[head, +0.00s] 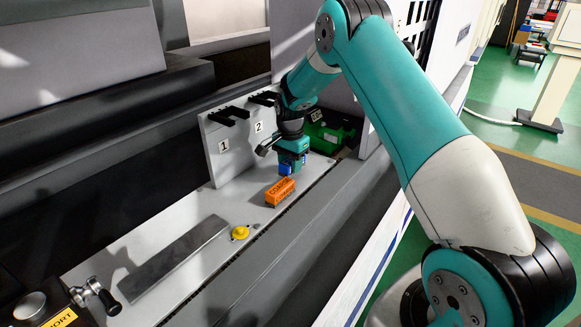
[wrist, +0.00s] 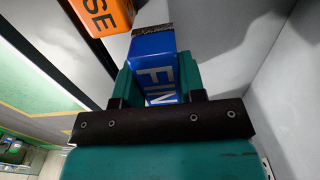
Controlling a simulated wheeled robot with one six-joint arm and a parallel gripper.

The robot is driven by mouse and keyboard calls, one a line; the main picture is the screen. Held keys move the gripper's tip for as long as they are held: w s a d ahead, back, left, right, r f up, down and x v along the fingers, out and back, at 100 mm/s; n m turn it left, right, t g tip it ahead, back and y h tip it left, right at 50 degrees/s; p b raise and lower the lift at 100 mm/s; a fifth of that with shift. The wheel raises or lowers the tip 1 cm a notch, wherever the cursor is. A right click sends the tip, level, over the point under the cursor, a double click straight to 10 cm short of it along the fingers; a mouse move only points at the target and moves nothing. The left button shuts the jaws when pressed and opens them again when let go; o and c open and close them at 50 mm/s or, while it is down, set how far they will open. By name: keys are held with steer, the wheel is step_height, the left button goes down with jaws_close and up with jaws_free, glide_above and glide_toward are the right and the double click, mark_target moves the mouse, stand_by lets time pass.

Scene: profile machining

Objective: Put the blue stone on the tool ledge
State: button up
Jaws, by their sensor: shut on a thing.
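The blue stone (wrist: 153,55) shows in the wrist view between my two green fingers, with white letters reading "FIN" on its face. My gripper (wrist: 155,78) is shut on it. In the head view my gripper (head: 291,167) points down over the light ledge (head: 205,214), and a bit of the blue stone (head: 284,170) shows at its fingers. I cannot tell whether the stone touches the ledge surface. The fingers hide part of the stone.
An orange block (head: 280,191) marked "COARSE" lies just in front of my gripper. A yellow round piece (head: 240,232) and a grey flat bar (head: 174,258) lie nearer. Behind stand a numbered panel with black hooks (head: 229,114) and a green bin (head: 328,137).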

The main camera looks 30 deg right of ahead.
steer(key=shift+f, duration=1.2)
steer(key=shift+f, duration=0.1)
steer(key=o, duration=1)
steer(key=shift+c, duration=0.2)
